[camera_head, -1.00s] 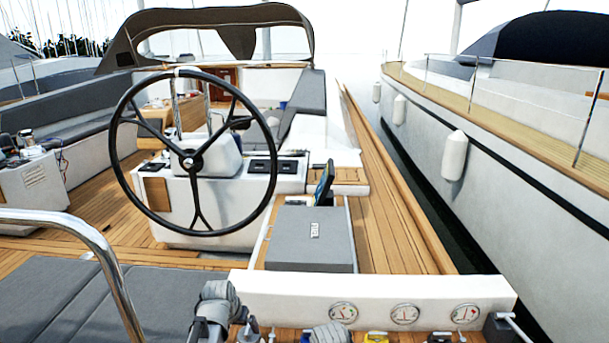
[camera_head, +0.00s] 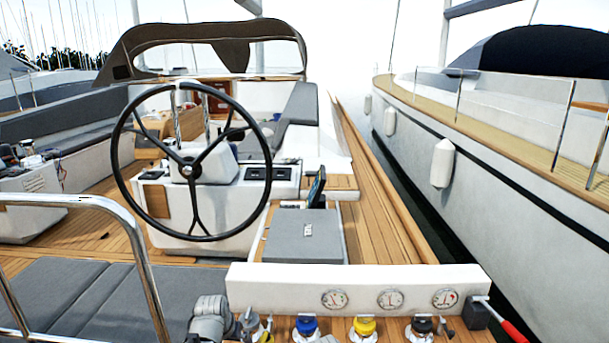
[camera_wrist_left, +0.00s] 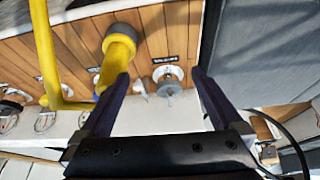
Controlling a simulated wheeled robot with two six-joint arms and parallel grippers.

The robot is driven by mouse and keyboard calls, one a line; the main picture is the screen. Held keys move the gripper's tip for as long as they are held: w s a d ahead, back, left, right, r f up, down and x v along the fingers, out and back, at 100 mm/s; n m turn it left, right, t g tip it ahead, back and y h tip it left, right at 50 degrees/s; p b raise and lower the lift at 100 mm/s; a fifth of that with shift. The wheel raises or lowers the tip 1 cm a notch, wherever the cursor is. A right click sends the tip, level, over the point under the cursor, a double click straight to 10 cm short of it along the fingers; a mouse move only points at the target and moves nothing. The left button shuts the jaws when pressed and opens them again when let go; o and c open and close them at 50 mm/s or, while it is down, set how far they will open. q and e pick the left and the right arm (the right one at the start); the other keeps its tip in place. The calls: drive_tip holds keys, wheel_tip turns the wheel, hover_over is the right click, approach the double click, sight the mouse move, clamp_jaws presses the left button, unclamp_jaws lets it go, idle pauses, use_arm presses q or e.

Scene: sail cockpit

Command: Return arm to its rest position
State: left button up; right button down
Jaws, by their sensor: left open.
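My left gripper (camera_wrist_left: 160,75) shows in the left wrist view, its two dark fingers spread wide. Nothing is held between them. A round metal fitting (camera_wrist_left: 168,76) on the wooden deck shows in the gap between the fingertips.
In the head view, blue (camera_head: 306,326), yellow (camera_head: 363,327) and black (camera_head: 420,328) deck fittings line up below a white gauge panel (camera_head: 270,285). The steering wheel (camera_head: 190,160) stands beyond.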

use_arm(q)
drive_tip(key=s+d+m+g+y, duration=0.1)
drive_tip(key=s+d+g, duration=0.1)
drive_tip(key=s+d, duration=0.4)
drive_tip(key=s+d+f+m+g, duration=0.1)
drive_tip(key=s+d+g, duration=0.1)
drive_tip(key=s+d, duration=0.5)
drive_tip(key=s, duration=0.6)
drive_tip(key=shift+s+d+f+m+g+y, duration=0.25)
drive_tip(key=shift+m+g+y, duration=0.15)
drive_tip(key=shift+w, duration=0.1)
